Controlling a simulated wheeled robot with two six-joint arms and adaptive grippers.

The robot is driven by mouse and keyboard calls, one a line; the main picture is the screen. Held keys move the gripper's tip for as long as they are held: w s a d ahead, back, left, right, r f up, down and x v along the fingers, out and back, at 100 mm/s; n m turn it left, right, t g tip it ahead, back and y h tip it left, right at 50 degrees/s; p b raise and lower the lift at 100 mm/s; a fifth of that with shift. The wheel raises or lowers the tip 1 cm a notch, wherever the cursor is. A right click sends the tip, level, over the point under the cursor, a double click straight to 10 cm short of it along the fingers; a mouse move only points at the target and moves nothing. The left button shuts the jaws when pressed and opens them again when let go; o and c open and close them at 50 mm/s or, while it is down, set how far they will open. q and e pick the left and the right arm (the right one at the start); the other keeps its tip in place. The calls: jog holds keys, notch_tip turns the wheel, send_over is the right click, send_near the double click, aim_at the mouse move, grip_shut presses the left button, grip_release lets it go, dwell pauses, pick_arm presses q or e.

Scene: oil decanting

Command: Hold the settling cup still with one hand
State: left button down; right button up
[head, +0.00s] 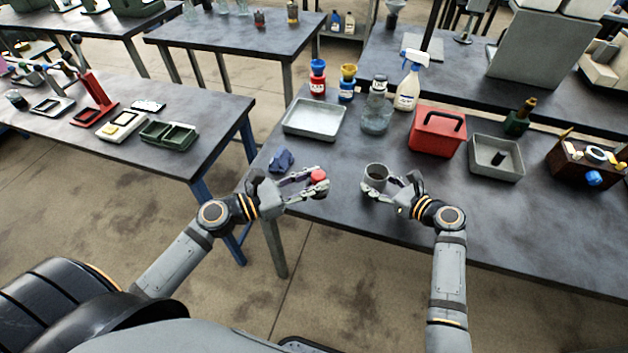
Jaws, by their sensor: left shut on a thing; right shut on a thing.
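A grey cup (376,171), which looks like the settling cup, stands upright near the front edge of the dark table. My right gripper (374,185) is shut on it from its right side, and the fingers hide part of its wall. I cannot see what is inside the cup. My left gripper (322,184) is shut on a small red rounded thing (319,176), to the left of the cup and apart from it, near the table's front edge.
A crumpled blue cloth (281,160) lies left of the grippers. Behind stand a grey tray (299,134), a glass jar (377,117), a white spray bottle (408,88) and red and blue bottles. A red box (436,132) and grey bin (478,168) stand right.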

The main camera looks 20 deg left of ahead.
pick_arm(q)
jog(key=shift+r, duration=0.7)
pick_arm(e)
jog(key=o, duration=0.9)
jog(key=v, duration=1.2)
jog(key=shift+r, duration=0.1)
pick_arm(q)
jog(key=shift+d+f, duration=0.1)
pick_arm(e)
jog(key=shift+d, duration=0.1)
